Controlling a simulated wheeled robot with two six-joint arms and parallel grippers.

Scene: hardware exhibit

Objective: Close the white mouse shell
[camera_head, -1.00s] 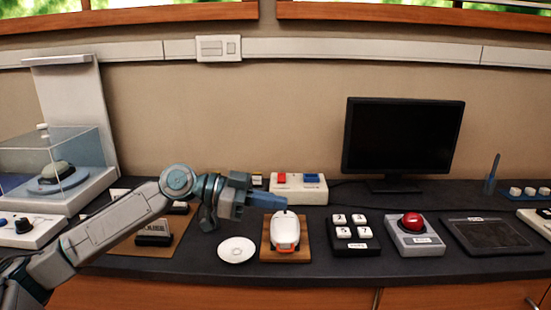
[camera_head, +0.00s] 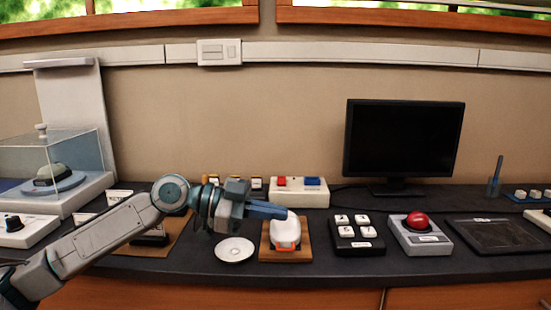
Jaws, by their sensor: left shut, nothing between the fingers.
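The white mouse shell (camera_head: 287,234) sits on a small wooden board (camera_head: 268,254) near the front of the dark counter. An orange edge shows along its front. My left gripper (camera_head: 284,213) comes in from the left with its blue fingers shut and empty. Its tips are at the top rear of the shell and overlap it in the picture; I cannot tell whether they touch. The right gripper is not in view.
A white disc (camera_head: 235,249) lies left of the board. A button pad (camera_head: 357,235) and a red-button box (camera_head: 418,236) stand to the right. A white box with red and blue switches (camera_head: 299,192) is behind. A monitor (camera_head: 404,140) stands at the back.

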